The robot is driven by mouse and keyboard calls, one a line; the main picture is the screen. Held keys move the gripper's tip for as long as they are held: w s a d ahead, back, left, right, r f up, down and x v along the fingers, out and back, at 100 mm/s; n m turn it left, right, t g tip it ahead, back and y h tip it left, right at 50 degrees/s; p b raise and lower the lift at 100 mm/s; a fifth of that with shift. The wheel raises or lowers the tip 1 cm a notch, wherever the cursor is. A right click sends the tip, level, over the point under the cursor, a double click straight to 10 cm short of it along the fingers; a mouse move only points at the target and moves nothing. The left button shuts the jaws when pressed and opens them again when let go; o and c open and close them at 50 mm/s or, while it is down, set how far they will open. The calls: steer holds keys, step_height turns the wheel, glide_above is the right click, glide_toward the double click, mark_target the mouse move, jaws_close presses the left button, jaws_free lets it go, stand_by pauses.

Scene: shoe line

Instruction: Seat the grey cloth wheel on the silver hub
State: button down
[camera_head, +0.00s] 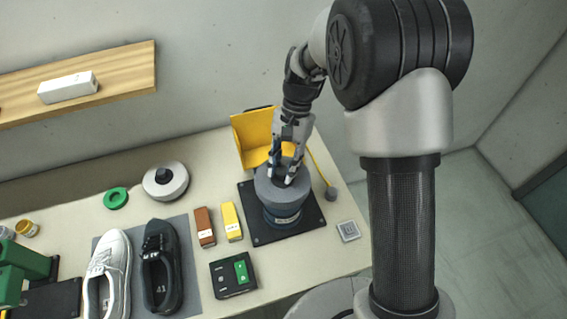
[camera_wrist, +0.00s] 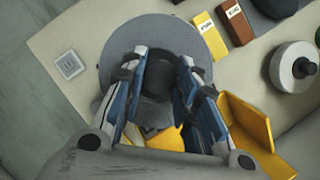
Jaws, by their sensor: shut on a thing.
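The grey cloth wheel (camera_head: 268,192) is a wide flat grey disc above the round blue-grey machine body (camera_head: 283,217) on a black base plate. In the wrist view the wheel (camera_wrist: 118,50) fills the upper middle, under my fingers. My gripper (camera_head: 286,178) points down at its centre and is shut on the wheel's dark middle knob, which partly shows between the fingers. My gripper also shows in the wrist view (camera_wrist: 160,68). The silver hub is hidden beneath the wheel. I cannot tell whether the wheel touches it or hangs just above.
A yellow guard (camera_head: 252,136) stands close behind the machine. A pale wheel with a black knob (camera_head: 165,191), a green ring (camera_head: 116,198), brown (camera_head: 204,227) and yellow (camera_head: 231,222) blocks, a switch box (camera_head: 222,284) and two shoes (camera_head: 160,262) lie to the left.

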steer(key=shift+f+b, duration=0.4)
steer(key=shift+f, duration=0.4)
steer(key=shift+f, duration=0.65)
stand_by(1.4)
steer(key=c, duration=1.5)
jaws_free()
steer(key=p+v, duration=0.9)
steer(key=v, duration=0.2)
